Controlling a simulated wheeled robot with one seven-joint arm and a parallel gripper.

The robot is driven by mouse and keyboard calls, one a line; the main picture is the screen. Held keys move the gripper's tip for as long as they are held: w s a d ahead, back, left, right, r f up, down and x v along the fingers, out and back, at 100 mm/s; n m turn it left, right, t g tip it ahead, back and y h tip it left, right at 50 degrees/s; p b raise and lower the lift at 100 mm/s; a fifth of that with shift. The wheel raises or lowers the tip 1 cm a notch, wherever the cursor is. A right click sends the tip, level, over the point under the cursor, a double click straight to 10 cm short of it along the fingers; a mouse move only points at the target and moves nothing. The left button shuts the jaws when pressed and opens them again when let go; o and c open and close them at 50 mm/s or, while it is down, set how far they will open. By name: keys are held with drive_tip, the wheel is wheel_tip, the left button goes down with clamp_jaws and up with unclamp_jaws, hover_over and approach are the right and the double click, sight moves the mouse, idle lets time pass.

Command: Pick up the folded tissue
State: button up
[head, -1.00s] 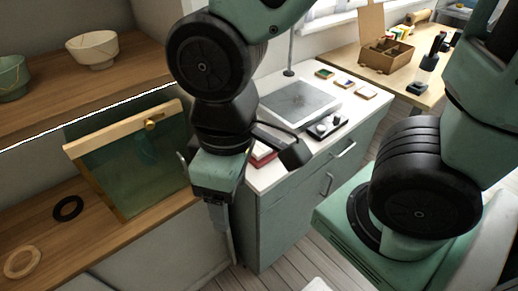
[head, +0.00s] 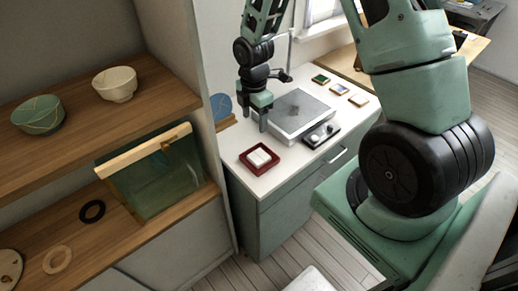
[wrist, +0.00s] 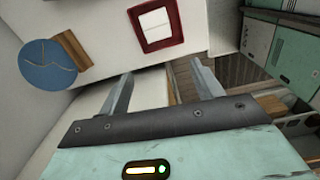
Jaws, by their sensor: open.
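The folded tissue (head: 259,157) is a small white square lying in a red tray (head: 244,160) on the white counter's near left part. It also shows at the top middle of the wrist view (wrist: 155,26), inside the red rim (wrist: 174,14). My gripper (head: 257,118) is behind the tray in the head view, near the counter's left edge. In the wrist view, my gripper (wrist: 163,72) is open, with nothing between its two fingers. The tissue lies beyond the fingertips, apart from them.
A grey panel (head: 301,112) and a black device with knobs (head: 319,136) lie right of the tray. A blue disc (head: 221,106) on a wooden stand is at the counter's left. Small coloured tiles (head: 338,89) sit behind. Wooden shelves (head: 60,165) with bowls are at left.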

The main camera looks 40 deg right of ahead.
drive_tip(key=d+f, duration=0.1)
drive_tip(key=d, duration=0.1)
drive_tip(key=b, duration=1.5)
approach(259, 156)
drive_tip(key=shift+n, duration=0.4)
wheel_tip(259, 156, down, 9)
drive_tip(key=shift+r, duration=0.2)
drive_tip(key=c, duration=0.7)
drive_tip(key=shift+r, duration=0.2)
